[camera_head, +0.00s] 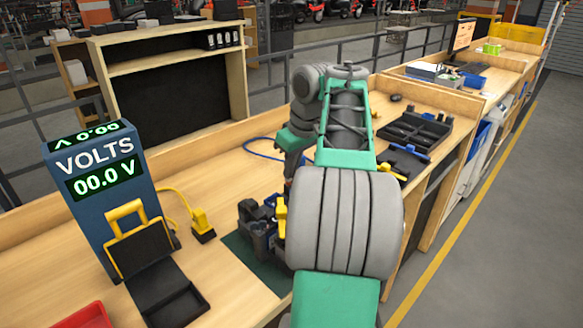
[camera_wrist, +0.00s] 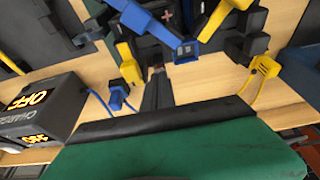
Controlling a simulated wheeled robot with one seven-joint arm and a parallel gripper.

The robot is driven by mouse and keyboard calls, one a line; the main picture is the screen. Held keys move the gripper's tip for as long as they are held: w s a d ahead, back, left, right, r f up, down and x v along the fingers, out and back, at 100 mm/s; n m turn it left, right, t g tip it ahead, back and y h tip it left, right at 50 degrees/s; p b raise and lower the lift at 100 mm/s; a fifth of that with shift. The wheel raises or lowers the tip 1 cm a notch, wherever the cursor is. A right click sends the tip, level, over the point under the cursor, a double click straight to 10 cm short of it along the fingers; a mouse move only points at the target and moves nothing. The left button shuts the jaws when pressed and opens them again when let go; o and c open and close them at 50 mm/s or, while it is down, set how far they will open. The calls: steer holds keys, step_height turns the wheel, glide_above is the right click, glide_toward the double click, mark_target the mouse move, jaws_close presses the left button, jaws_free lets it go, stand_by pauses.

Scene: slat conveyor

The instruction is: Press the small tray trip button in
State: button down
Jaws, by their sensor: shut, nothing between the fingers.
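My gripper (camera_wrist: 156,75) shows in the wrist view as narrow dark fingers, shut with nothing between them. Its tip is near a dark device with blue and yellow arms (camera_wrist: 185,48); I cannot tell whether they touch. In the head view, my arm covers much of the gripper, and its dark end (camera_head: 288,183) is just above a cluster of dark holders (camera_head: 260,228) with blue and yellow parts. A black compartment tray (camera_head: 412,133) lies farther along the bench. I cannot make out a trip button for certain in either view.
A blue VOLTS meter (camera_head: 88,190) reading 00.0 V stands left, with black flaps in front and a red bin (camera_head: 85,317) nearby. A yellow plug (camera_head: 203,228) lies on the bench. A charger box (camera_wrist: 38,112) reading OFF shows in the wrist view. Bare wood lies left of the cluster.

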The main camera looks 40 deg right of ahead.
mark_target(290, 181)
step_height(290, 181, down, 2)
steer(key=shift+f+b, duration=0.25)
steer(key=shift+b, duration=0.65)
steer(key=shift+s+a+f, duration=0.1)
steer(key=shift+s+f, duration=0.05)
steer(key=shift+f, duration=0.1)
step_height(290, 181, up, 6)
steer(key=p, duration=0.5)
steer(key=shift+f, duration=0.2)
steer(key=p+v, duration=0.6)
steer(key=v, duration=0.3)
steer(key=shift+r, duration=0.4)
